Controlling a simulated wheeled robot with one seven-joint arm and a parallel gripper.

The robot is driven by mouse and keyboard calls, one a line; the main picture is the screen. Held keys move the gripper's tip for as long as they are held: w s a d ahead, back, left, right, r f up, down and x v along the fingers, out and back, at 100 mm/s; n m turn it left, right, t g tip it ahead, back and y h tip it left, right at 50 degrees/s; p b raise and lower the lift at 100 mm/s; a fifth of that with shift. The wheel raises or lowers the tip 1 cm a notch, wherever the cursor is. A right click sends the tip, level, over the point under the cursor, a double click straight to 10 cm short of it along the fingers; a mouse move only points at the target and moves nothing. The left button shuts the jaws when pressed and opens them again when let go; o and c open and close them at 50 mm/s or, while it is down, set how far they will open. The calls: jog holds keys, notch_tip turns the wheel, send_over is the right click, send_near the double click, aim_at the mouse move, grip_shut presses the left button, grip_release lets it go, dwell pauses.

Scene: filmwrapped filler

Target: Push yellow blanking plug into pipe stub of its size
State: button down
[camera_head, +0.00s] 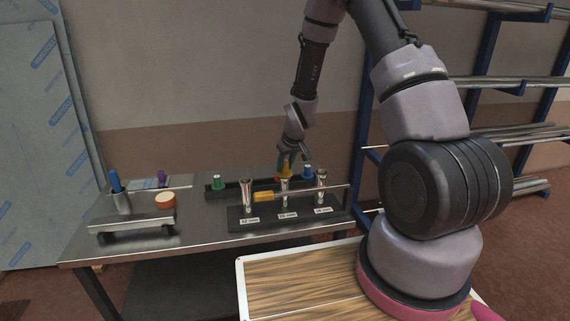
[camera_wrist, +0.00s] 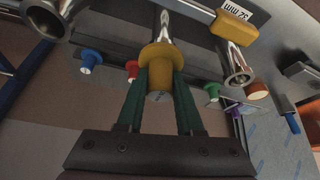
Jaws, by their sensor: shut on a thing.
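The yellow plug (camera_wrist: 158,62) is between the green fingertips of my gripper (camera_wrist: 160,82), which is shut on it. In the head view the yellow plug (camera_head: 286,166) shows under my gripper (camera_head: 287,159), near the top of the middle pipe stub (camera_head: 284,190). In the wrist view the middle stub (camera_wrist: 163,22) lies just beyond the plug; I cannot tell whether they touch. The left stub (camera_head: 246,197) has a 32 mm label; the right stub (camera_head: 321,186) stands on the same dark base. Both these stubs look open at the top.
Green (camera_head: 217,182), red (camera_wrist: 132,69) and blue (camera_head: 308,172) plugs sit on a dark rack behind the stubs.

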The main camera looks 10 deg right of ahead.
jog(key=shift+f, duration=0.45)
jog(key=shift+c, duration=2.4)
grip_release()
jog(key=o, duration=0.5)
jog(key=shift+r, duration=0.1)
jog(key=shift+r, duration=3.95)
jog(key=shift+r, duration=0.1)
